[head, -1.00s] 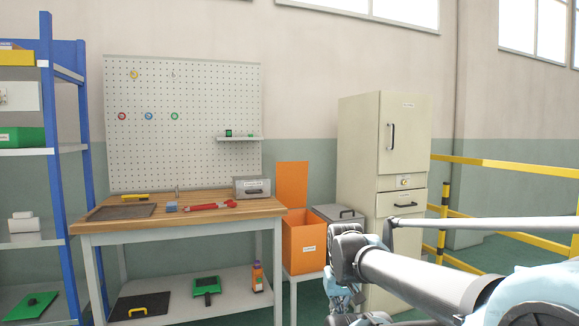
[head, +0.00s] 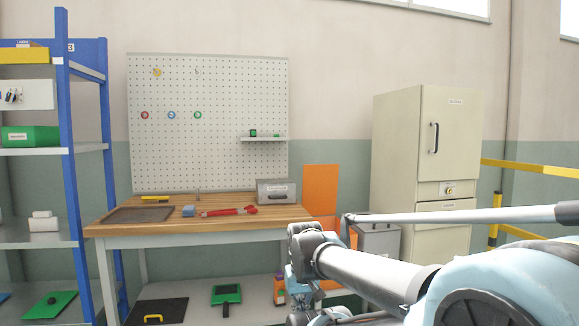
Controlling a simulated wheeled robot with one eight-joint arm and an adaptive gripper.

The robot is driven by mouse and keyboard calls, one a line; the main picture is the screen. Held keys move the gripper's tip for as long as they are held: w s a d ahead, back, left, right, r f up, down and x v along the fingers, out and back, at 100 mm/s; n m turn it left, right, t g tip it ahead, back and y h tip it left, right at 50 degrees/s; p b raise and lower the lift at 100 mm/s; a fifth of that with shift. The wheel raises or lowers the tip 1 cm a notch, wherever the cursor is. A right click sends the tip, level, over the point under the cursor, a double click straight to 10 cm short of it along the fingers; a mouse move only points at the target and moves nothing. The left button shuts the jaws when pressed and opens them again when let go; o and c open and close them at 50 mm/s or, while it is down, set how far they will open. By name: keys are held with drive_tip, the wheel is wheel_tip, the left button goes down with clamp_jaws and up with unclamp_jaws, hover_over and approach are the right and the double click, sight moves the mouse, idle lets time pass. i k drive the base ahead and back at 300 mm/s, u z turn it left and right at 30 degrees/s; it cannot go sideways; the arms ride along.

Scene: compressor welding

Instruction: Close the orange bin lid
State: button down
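The orange bin stands right of the workbench, and its lid (head: 321,188) is raised upright at the back. Most of the bin body (head: 327,224) is hidden behind my arm. My arm reaches in from the lower right, and its end, with my gripper (head: 300,283) pointing down, is in front of the bin in the picture. The fingers are small and overlapped by other parts, so I cannot tell whether they are open or shut. I cannot tell how far the gripper is from the bin.
A wooden workbench (head: 150,229) with tools stands left of the bin. A grey lidded bin (head: 380,241) is just right of it, then a tall cream cabinet (head: 402,150). Yellow railings (head: 540,168) are at the far right. A blue shelf rack (head: 67,150) is at the left.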

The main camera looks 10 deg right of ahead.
sight(320, 182)
drive_tip(key=z, duration=0.15)
drive_tip(key=i, duration=1.3)
drive_tip(key=z, duration=0.45)
